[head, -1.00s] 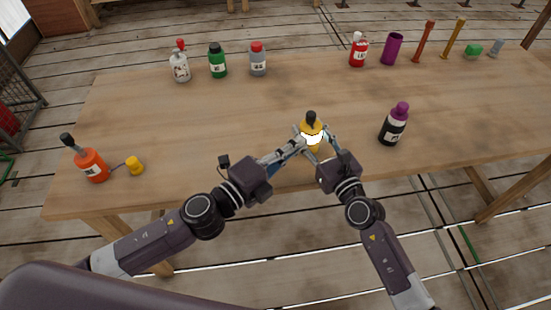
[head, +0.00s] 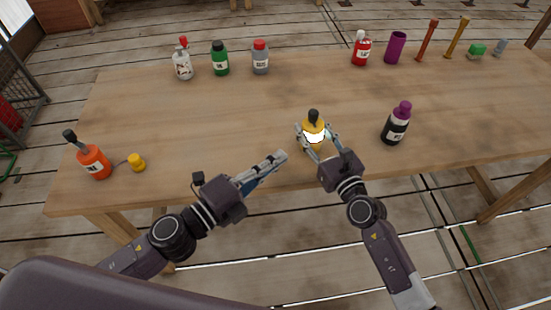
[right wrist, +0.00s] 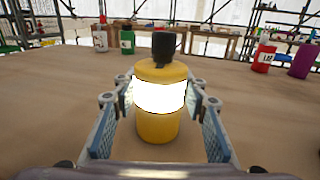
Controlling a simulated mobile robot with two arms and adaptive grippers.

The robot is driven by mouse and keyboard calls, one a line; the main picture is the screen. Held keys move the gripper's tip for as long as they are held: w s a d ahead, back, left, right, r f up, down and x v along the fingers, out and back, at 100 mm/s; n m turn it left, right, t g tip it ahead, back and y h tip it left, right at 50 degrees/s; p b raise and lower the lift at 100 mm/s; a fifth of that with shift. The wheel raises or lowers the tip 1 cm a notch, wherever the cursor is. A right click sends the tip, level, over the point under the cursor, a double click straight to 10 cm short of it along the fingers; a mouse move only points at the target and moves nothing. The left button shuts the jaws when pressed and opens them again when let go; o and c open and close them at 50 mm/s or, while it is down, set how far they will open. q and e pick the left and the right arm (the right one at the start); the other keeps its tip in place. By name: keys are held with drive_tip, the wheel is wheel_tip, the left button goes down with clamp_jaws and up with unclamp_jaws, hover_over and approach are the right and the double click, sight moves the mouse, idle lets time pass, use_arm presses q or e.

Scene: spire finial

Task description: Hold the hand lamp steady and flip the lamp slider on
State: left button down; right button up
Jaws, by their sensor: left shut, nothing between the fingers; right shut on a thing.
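The hand lamp (head: 314,132) is a yellow cylinder with a bright white band and a black top, upright at the table's near side. It fills the middle of the right wrist view (right wrist: 158,97), its band glowing white. My right gripper (head: 316,138) is shut on the lamp, one finger at each side. My left gripper (head: 278,157) is shut and empty, to the left of the lamp and apart from it, over the table's near edge. I cannot make out the slider on the lamp in either view.
The wooden table (head: 220,115) is clear around the lamp. A black bottle with a purple cap (head: 396,124) stands to the right. An orange bottle (head: 94,162) and a yellow cap (head: 136,162) are at the left. Several bottles and tools line the back edge.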

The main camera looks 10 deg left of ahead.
drive_tip(key=o, duration=1.3)
drive_tip(key=shift+s+d, duration=0.1)
